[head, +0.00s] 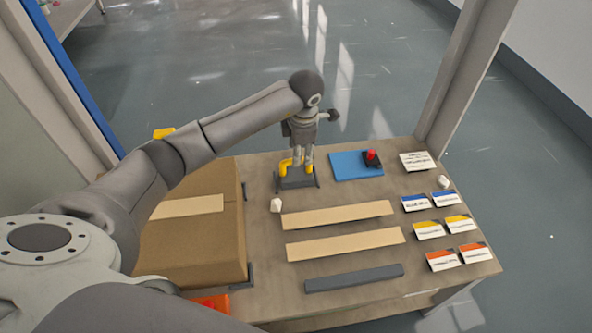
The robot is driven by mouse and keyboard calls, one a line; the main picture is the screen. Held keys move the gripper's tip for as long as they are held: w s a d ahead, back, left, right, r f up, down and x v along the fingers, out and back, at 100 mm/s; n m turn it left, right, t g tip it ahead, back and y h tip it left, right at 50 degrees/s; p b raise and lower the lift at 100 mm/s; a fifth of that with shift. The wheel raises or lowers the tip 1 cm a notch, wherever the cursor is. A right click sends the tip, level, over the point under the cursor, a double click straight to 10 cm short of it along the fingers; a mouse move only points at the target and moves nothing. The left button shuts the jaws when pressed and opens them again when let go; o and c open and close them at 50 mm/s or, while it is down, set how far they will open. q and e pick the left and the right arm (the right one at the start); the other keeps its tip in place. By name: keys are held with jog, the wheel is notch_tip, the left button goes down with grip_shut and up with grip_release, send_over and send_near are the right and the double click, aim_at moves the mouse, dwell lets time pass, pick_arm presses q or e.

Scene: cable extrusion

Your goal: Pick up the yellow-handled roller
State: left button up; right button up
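The yellow-handled roller (286,164) is at the far edge of the table, on a dark grey stand (297,181). Its yellow handle shows just below my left gripper. My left gripper (303,163) points down over the stand, with its fingers close to the yellow handle. The fingers hide part of the roller, and I cannot tell whether they are closed on it. My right gripper is not in view.
A cardboard box (205,245) stands left, under my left arm. A blue mat (345,168) with a red-topped black device (371,158) lies right of the stand. Two tan strips (337,215), a dark bar (354,278) and several label cards (428,230) cover the front and right.

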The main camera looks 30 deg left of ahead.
aim_at(296, 169)
pick_arm(q)
jog(key=shift+w+a+f, duration=0.15)
jog(key=shift+f, duration=0.65)
jog(key=f, duration=0.3)
jog(key=f+b, duration=0.1)
jog(key=shift+w+a+f, duration=0.2)
jog(key=shift+a+f, duration=0.1)
jog(key=shift+a, duration=0.1)
jog(key=shift+r, duration=0.1)
grip_shut()
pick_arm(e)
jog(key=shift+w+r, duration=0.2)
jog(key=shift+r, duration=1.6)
